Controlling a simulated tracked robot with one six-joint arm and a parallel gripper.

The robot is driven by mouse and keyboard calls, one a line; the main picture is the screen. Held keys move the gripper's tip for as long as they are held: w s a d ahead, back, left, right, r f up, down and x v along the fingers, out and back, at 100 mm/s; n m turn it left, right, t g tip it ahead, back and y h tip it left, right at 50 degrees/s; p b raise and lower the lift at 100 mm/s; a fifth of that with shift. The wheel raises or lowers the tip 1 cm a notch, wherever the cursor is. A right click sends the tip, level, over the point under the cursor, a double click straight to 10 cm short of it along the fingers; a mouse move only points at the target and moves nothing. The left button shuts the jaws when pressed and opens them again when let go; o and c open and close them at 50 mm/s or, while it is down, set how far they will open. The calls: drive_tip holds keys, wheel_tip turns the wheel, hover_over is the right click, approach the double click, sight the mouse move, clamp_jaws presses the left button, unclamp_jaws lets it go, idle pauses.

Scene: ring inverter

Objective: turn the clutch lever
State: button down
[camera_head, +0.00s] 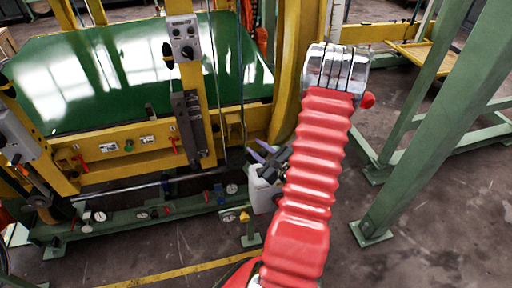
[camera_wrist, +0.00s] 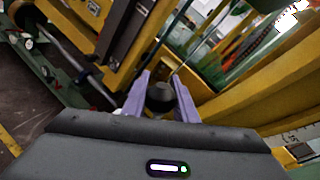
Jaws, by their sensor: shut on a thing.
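My gripper (camera_head: 257,150) has pale purple fingers and is beside the yellow machine frame, left of my red arm in the head view. In the wrist view, my gripper (camera_wrist: 160,84) is shut on a dark rounded knob, the visible end of the clutch lever (camera_wrist: 160,97). One finger is on each side of it. The rest of the lever is hidden behind the knob and the gripper body. In the head view the lever cannot be made out among the dark gripper parts.
A white box (camera_head: 263,192) stands just below my gripper. The yellow frame (camera_head: 130,151) carries a green panel (camera_head: 130,75) and a switch box (camera_head: 183,38). Gauges and a pipe run low at left. Green steel legs (camera_head: 395,155) stand at right, with bare floor between.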

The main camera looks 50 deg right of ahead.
drive_tip(key=shift+a+f, duration=0.15)
drive_tip(key=shift+a, duration=0.1)
drive_tip(key=c, duration=1.8)
unclamp_jaws()
drive_tip(key=o, duration=0.4)
drive_tip(key=shift+d, duration=0.1)
drive_tip(key=v, duration=1.4)
drive_tip(key=shift+w, duration=0.1)
